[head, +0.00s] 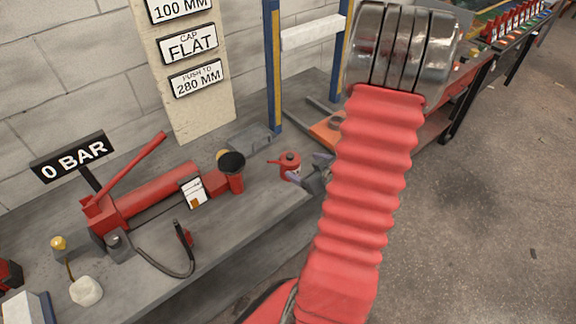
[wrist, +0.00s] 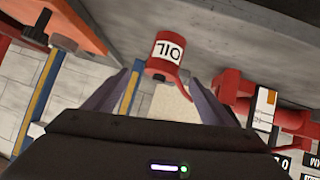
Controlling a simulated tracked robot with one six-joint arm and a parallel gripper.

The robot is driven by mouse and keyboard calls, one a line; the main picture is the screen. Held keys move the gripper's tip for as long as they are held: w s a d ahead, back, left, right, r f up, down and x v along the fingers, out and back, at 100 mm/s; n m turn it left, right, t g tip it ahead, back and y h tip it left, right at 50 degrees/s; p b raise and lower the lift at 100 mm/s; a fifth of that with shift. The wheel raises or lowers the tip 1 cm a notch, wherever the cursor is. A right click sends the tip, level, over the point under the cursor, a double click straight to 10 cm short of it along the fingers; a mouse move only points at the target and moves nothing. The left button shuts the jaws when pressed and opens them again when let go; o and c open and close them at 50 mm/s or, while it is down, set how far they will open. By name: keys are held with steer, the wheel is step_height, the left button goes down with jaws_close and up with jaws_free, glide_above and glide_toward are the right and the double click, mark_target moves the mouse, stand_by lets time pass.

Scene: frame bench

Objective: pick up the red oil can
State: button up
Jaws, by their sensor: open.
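The red oil can (head: 289,161) stands on the grey bench, with its spout pointing left in the head view. In the wrist view the can (wrist: 167,52), with a white OIL label, shows just beyond and between the two fingertips. My gripper (head: 312,170) is open and close to the right side of the can in the head view. In the wrist view my gripper (wrist: 158,82) has a finger on each side, with nothing held. Whether a finger touches the can cannot be told.
A blue and yellow press frame (head: 274,70) rises behind. A black hose (head: 178,265) lies on the bench (head: 215,245). Bench front is fairly clear.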

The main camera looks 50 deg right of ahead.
mark_target(296, 171)
steer(key=s+f, duration=0.1)
steer(key=s+f+m+t, duration=0.1)
steer(key=s+f+t, duration=0.1)
steer(key=s, duration=0.1)
steer(key=shift+a+y, duration=0.3)
steer(key=shift+a, duration=0.05)
steer(key=x, duration=0.8)
steer(key=shift+w+r, duration=0.1)
steer(key=shift+w+d, duration=0.1)
steer(key=shift+w, duration=0.05)
steer(key=shift+x, duration=2.65)
steer(key=shift+r, duration=0.15)
